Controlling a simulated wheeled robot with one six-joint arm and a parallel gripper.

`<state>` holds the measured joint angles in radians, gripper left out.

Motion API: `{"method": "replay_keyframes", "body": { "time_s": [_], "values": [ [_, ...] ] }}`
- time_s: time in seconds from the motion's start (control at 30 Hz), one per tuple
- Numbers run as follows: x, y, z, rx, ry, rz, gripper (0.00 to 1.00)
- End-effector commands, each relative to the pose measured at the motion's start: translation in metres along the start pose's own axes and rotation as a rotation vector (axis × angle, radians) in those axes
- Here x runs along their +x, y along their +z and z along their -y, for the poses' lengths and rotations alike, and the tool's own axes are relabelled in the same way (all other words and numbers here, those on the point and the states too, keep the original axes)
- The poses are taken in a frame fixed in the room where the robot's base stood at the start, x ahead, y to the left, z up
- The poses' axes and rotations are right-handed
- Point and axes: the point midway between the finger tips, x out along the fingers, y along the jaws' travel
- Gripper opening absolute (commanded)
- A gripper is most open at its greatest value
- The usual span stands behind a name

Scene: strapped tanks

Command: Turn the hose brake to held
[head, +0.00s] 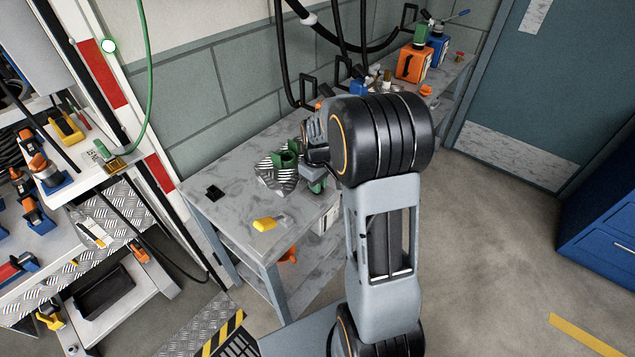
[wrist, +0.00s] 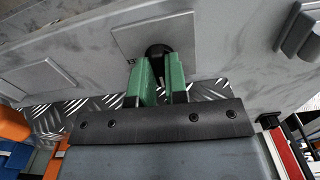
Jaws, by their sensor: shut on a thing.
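In the wrist view, my gripper (wrist: 160,65) has two green fingers on a dark palm. They are closed in on a black rounded knob (wrist: 158,49), which shows between and just beyond the fingertips. The knob stands on a square grey plate (wrist: 185,35) on a grey surface. I take it as the hose brake; a small dark mark beside the left fingertip is too small to read. The fingers hide the knob's lower part, so its setting cannot be told.
Black hoses (head: 281,60) hang above. An orange box (head: 412,64) stands farther back. The floor at right is open.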

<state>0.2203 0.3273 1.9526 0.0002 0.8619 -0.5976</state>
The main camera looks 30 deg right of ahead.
Motion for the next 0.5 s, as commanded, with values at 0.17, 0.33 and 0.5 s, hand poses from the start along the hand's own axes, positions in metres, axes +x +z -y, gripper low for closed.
{"method": "replay_keyframes", "body": {
  "time_s": [0.17,0.33,0.5],
  "values": [
    [-0.001,-0.0001,-0.0004,-0.047,0.001,-0.001,0.0],
    [-0.0009,-0.0001,-0.0005,-0.065,0.001,-0.001,0.0],
    [-0.0008,-0.0002,-0.0005,-0.069,0.002,-0.001,0.0]
  ]
}}
